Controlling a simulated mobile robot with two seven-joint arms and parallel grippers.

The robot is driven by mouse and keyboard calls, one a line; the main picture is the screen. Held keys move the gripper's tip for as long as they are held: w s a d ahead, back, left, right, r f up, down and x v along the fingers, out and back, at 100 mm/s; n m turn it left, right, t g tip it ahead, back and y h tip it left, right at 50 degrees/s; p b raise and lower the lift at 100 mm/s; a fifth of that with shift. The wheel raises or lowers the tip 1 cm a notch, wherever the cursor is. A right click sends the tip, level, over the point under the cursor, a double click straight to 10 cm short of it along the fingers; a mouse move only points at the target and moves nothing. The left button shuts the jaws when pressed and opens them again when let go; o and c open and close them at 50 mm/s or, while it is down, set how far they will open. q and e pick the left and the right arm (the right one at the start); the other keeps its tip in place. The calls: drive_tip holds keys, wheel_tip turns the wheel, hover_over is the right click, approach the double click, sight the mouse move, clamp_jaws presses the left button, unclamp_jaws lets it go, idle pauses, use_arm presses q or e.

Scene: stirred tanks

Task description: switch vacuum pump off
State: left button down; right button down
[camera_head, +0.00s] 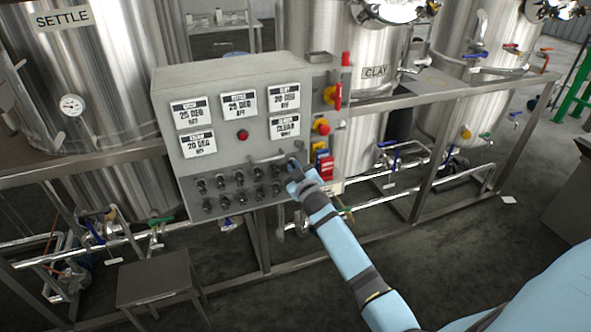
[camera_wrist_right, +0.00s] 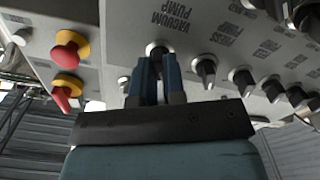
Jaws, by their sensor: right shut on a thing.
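The grey control panel (camera_head: 215,80) stands in the middle of the head view, with rows of black knobs along its lower part. The vacuum pump knob (camera_wrist_right: 158,47) is at the top centre of the right wrist view, beside the printed words VACUUM PUMP. My right gripper (camera_head: 294,172) is at the lower right of the panel, and its blue fingers (camera_wrist_right: 158,68) are shut on that knob. The fingers hide much of the knob, so I cannot tell its exact setting. My left gripper is not in view.
Other black knobs (camera_wrist_right: 205,68) sit close beside the held one. A red button on yellow (camera_wrist_right: 70,50) and a red handle (camera_head: 337,97) are on the panel's right side. Steel tanks (camera_head: 105,85) and pipes stand behind. A small stool (camera_head: 155,277) is at the lower left.

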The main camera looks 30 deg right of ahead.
drive_tip(key=shift+n, duration=0.3)
idle(0.4)
drive_tip(key=c, duration=1.2)
unclamp_jaws()
drive_tip(key=v, duration=1.4)
drive_tip(key=shift+b, duration=0.4)
drive_tip(key=shift+w, duration=0.15)
